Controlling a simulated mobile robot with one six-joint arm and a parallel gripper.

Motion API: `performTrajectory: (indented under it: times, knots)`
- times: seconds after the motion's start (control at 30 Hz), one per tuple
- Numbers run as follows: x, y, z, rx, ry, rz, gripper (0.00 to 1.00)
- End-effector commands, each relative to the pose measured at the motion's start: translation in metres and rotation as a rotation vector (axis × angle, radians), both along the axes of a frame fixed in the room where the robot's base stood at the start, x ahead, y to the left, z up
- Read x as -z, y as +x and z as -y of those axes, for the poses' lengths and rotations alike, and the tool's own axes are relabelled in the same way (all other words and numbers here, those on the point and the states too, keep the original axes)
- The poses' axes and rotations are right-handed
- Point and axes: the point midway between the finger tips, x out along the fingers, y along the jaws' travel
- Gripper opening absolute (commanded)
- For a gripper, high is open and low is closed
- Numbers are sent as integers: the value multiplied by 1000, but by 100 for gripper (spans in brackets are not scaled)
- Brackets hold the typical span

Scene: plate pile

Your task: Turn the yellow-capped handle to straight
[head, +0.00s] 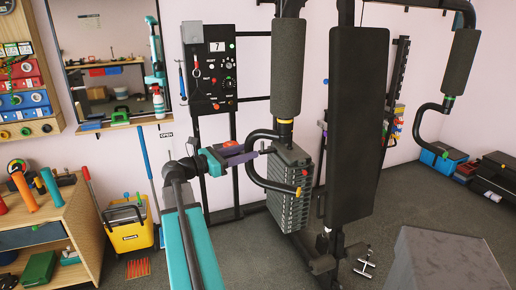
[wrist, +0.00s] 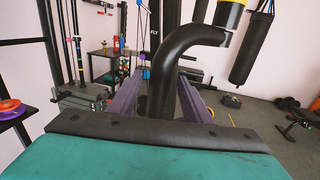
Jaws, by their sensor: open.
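The black curved handle (head: 270,184) hangs under the padded roller on the left of the weight machine, bending out left and then back right to its yellow cap (head: 298,191). In the wrist view the handle (wrist: 186,45) rises between my fingers and bends right to a yellow collar (wrist: 231,14). I cannot make out the end cap there. My gripper (head: 262,152), with teal body and purple fingers, is at the handle's left side. In the wrist view my gripper (wrist: 160,95) is open, one finger on each side of the tube. I cannot tell whether they touch it.
A weight stack (head: 286,200) stands right behind the handle. A black backrest pad (head: 358,120) is to its right, with a second handle (head: 430,125) beyond. A grey block (head: 440,262) is at the front right. A yellow bucket (head: 128,228) stands on the floor at left.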

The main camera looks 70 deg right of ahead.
Motion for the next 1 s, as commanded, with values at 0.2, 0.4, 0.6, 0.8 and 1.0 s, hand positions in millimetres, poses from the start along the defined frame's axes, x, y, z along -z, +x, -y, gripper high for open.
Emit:
performTrajectory:
  times: [0.2, 0.4, 0.6, 0.8, 1.0]
  knots:
    - [-1, -19, 23, 3, 1, -1, 45]
    - [0, -32, 38, 2, 1, -1, 45]
    - [0, -36, 44, 0, 1, -1, 45]
    - [0, -37, 44, 0, 1, -1, 45]
    - [0, -37, 44, 0, 1, -1, 23]
